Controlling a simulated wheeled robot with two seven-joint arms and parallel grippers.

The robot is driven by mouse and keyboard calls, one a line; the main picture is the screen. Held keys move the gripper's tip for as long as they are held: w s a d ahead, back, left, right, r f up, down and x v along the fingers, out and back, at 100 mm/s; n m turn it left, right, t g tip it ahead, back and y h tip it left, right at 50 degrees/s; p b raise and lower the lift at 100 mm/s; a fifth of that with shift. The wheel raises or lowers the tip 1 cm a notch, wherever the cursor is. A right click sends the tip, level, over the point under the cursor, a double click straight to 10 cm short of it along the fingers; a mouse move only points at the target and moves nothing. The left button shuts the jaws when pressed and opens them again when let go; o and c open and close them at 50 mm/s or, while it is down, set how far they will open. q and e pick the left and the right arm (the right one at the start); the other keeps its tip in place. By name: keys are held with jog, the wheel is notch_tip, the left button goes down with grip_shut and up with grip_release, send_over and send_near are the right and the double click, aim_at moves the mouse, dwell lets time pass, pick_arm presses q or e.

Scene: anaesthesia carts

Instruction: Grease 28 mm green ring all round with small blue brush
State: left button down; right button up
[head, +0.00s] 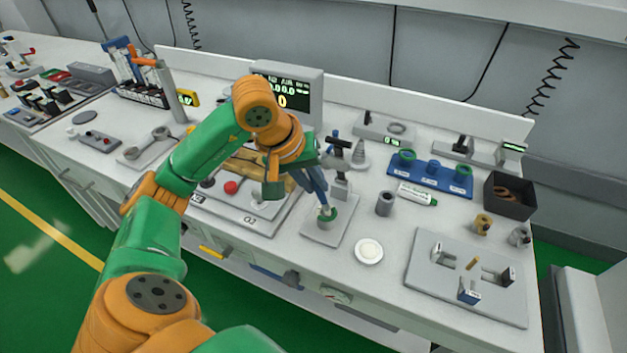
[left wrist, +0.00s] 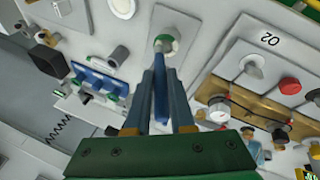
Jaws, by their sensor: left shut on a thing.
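My left gripper (head: 314,183) is shut on a small blue brush, its fingers pointing down over the bench. In the left wrist view the blue brush (left wrist: 161,98) stands between the two fingers (left wrist: 160,118). A green ring (head: 328,214) sits on a fitting on a light grey plate (head: 318,233); it also shows in the left wrist view (left wrist: 173,46). The brush tip is right at the ring's top in the head view; I cannot tell whether it touches. The ring's far side is partly hidden. My right gripper is not in view.
A blue holder (head: 440,180) carries more green rings.

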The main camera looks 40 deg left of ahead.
pick_arm(q)
jog(key=shift+f+b, duration=0.7)
jog(key=shift+b, duration=0.05)
dwell(1.1)
jog(key=shift+r, duration=0.15)
dwell(0.3)
notch_tip(320, 180, up, 7)
jog(key=p, duration=0.6)
jog(key=shift+f, duration=0.2)
jog(key=f+b, duration=0.3)
jog(key=b, duration=0.1)
jog(key=f+b, duration=0.2)
jog(key=shift+s+a+f, duration=0.15)
jog(key=shift+a+f, duration=0.15)
jog(key=shift+a, duration=0.1)
jog(key=shift+f+b, duration=0.55)
jog(key=shift+f, duration=0.1)
dwell(1.2)
jog(key=shift+s+r, duration=0.1)
dwell(0.4)
